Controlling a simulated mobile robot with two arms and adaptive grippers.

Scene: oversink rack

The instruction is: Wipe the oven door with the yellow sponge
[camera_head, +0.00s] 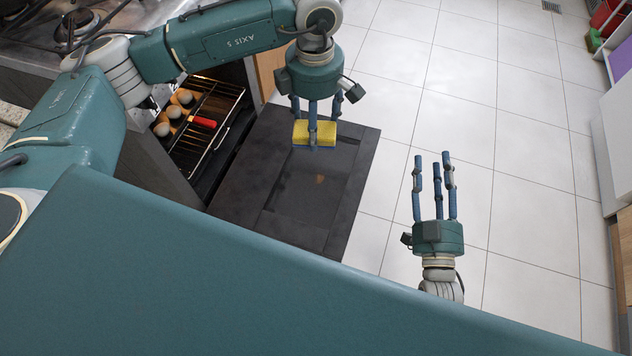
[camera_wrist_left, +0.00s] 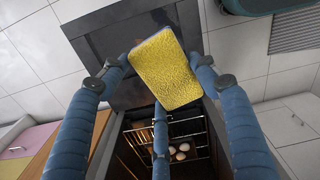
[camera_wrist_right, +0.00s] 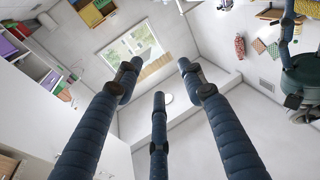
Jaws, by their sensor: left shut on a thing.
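The yellow sponge (camera_head: 327,134) is held in my left gripper (camera_head: 316,120), above the far part of the oven door (camera_head: 230,195). The door is dark and folded down flat, with a small brownish spot (camera_head: 320,179) on its inner panel. In the left wrist view the sponge (camera_wrist_left: 166,68) sits between the fingers, with the door (camera_wrist_left: 110,45) behind it. I cannot tell whether the sponge touches the door. My right gripper (camera_head: 434,175) is open and empty, to the right of the door over the floor; its spread fingers also show in the right wrist view (camera_wrist_right: 158,90).
The open oven holds a wire rack (camera_head: 222,110) with several round brown-and-pale items (camera_head: 174,112) and a red-handled thing (camera_head: 203,121). A stove top (camera_head: 80,25) lies at the upper left. Tiled floor (camera_head: 400,120) is clear right of the door. Cabinets (camera_head: 615,130) stand at the far right.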

